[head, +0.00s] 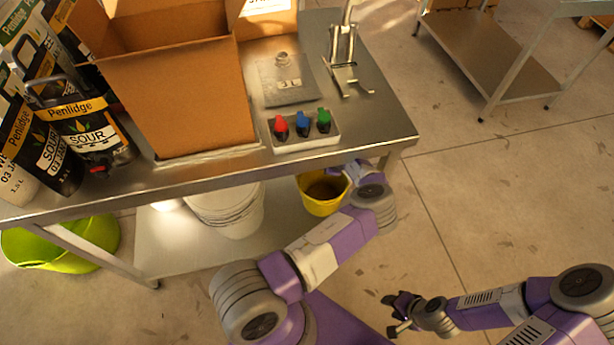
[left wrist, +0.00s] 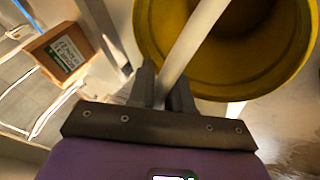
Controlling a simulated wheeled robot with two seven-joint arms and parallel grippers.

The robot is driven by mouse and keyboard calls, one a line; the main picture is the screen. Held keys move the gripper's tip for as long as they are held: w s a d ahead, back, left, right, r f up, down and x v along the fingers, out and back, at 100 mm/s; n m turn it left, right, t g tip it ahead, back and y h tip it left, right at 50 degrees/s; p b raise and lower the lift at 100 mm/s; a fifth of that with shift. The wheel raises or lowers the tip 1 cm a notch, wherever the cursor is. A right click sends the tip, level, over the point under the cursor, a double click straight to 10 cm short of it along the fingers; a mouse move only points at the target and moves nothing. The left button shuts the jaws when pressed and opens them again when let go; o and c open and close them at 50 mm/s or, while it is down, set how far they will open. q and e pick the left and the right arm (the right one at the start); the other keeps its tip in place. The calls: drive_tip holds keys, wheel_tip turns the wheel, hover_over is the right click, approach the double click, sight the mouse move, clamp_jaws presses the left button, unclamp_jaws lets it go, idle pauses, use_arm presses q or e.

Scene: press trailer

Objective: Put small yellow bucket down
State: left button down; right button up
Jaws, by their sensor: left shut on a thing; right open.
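The small yellow bucket (head: 322,207) shows below the front right part of the steel table, upright or nearly so. Its open mouth and rim fill the upper right of the left wrist view (left wrist: 147,35). My left gripper (left wrist: 166,84) is shut at the bucket's near side, with a pale strip running up between its fingers across the bucket mouth. In the head view the table edge and my wrist hide these fingers. I cannot tell whether the bucket's bottom touches the lower shelf (head: 165,245). My right gripper (head: 397,314) is open and empty above the floor.
White stacked buckets (head: 228,210) stand on the lower shelf left of the yellow one. A green tub (head: 62,250) is at the far left. The tabletop (head: 375,125) holds a cardboard box (head: 185,95), pouches and a tray of coloured pieces (head: 305,138).

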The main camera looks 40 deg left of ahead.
use_arm(q)
wheel_tip(320, 180, down, 9)
drive_tip(key=b, duration=0.2)
drive_tip(key=shift+r, duration=0.15)
drive_tip(key=c, duration=1.1)
unclamp_jaws()
drive_tip(key=shift+o, duration=0.2)
